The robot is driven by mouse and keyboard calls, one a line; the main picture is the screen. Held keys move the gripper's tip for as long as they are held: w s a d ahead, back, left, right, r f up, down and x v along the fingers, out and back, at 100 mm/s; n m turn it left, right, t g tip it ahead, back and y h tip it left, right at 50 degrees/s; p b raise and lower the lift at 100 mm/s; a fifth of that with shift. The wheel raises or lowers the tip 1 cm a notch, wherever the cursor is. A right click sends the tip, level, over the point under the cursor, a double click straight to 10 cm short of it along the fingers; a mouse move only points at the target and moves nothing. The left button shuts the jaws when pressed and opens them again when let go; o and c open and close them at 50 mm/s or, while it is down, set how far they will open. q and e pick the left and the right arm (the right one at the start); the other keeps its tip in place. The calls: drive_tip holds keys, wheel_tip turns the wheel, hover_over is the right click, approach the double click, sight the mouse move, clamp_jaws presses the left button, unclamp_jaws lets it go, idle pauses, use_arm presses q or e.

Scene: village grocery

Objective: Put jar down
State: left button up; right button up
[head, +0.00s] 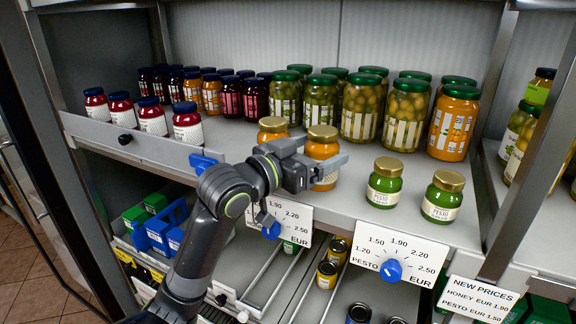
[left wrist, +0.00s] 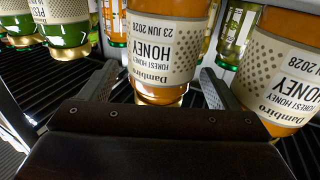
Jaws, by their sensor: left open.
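A honey jar (head: 322,146) with orange contents and a gold lid stands upright at the front of the shelf, as far as I can see. My left gripper (head: 318,158) is open around it, one finger on each side. The gripper hides part of the jar in the head view. In the left wrist view the same jar (left wrist: 165,48), labelled forest honey, sits between the two spread fingers (left wrist: 158,88). A second honey jar (head: 272,128) stands beside it, and shows at the right of the left wrist view (left wrist: 278,75). My right gripper is not in view.
Two green pesto jars (head: 385,183) (head: 442,196) stand to the right on the shelf (head: 330,205). Price dials (head: 392,270) hang on the front edge. Bare shelf lies between honey and pesto.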

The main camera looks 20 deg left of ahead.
sight(309, 154)
use_arm(q)
drive_tip(key=b+v, duration=0.1)
drive_tip(key=v, duration=0.6)
drive_tip(key=shift+s+a, duration=0.1)
drive_tip(key=shift+a, duration=0.05)
drive_tip(key=shift+v, duration=0.95)
